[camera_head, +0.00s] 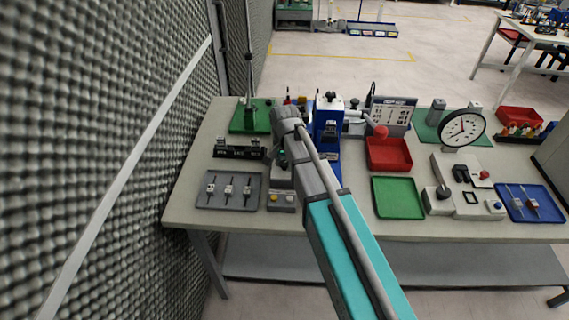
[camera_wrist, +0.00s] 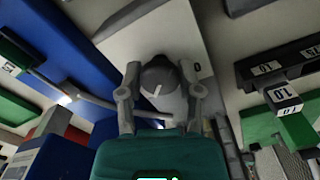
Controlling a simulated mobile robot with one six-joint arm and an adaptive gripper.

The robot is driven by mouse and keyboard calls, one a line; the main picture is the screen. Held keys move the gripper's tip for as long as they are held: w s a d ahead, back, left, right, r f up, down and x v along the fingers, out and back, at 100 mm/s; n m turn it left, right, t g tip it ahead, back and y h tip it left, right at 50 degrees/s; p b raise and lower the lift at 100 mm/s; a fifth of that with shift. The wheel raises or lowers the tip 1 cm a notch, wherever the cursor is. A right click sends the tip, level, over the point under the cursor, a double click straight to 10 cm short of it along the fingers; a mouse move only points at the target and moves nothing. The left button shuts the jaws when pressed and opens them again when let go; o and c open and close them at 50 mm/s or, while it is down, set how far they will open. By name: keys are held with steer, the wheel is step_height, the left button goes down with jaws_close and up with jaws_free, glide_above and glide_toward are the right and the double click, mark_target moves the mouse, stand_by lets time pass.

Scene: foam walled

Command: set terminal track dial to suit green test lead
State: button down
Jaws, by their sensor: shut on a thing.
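My gripper (camera_wrist: 160,82) is shut on a round grey dial (camera_wrist: 157,76), with one finger on each side of it. The dial has a white pointer mark and sits on a pale housing (camera_wrist: 143,35). A printed "0" shows beside the right finger; other scale marks are hidden or too small to read. In the head view my gripper (camera_head: 283,162) points down over the left part of the bench, and my arm hides the dial. I cannot make out a green test lead for certain in either view.
A black block with white number labels (camera_head: 238,152) stands left of my gripper, also in the wrist view (camera_wrist: 262,68). A grey tray (camera_head: 205,203) holds several small parts. A blue press-like device (camera_head: 328,117) stands close right. Red (camera_head: 389,154) and green (camera_head: 398,198) trays lie farther right.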

steer(key=shift+n, duration=0.4)
steer(key=n, duration=0.4)
steer(key=shift+n, duration=2)
steer(key=shift+s, duration=0.1)
steer(key=shift+c, duration=1.3)
jaws_free()
steer(key=shift+m, duration=0.3)
